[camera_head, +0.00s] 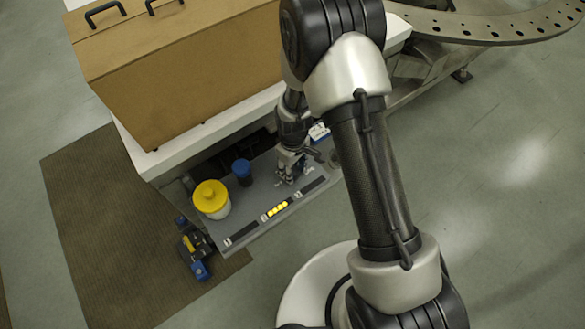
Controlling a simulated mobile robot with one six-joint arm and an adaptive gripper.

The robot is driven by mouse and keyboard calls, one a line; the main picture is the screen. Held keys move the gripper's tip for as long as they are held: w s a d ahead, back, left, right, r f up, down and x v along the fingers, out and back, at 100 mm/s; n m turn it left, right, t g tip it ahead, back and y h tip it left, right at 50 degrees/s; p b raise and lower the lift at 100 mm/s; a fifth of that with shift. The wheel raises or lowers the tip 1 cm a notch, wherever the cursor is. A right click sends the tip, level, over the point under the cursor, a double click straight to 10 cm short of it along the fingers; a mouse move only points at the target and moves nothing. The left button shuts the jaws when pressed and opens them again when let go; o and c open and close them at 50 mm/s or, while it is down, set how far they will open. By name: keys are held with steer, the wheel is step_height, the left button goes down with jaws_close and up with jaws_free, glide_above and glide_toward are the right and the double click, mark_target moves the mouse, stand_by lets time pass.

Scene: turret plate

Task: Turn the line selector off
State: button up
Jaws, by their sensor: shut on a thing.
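A grey panel shelf (262,222) juts out below the white bench, left of my arm. My gripper (287,178) points down onto the right part of this panel, with its fingers closed low over it. The thing between the fingers is small and mostly hidden; by its place on the panel I take it for the line selector. Its pointer direction cannot be made out. Along the panel's front edge are three labelled strips. The middle strip (277,210) shows yellow lights; the left (240,232) and right (313,187) strips look dark.
A yellow-lidded white tub (211,198) and a blue-capped dark cylinder (242,172) stand on the panel left of my gripper. A blue-and-white item (319,133) is just behind it. A large brown box (180,70) rises behind.

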steer(key=shift+n, duration=1.3)
steer(key=o, duration=1.1)
step_height(320, 180, up, 12)
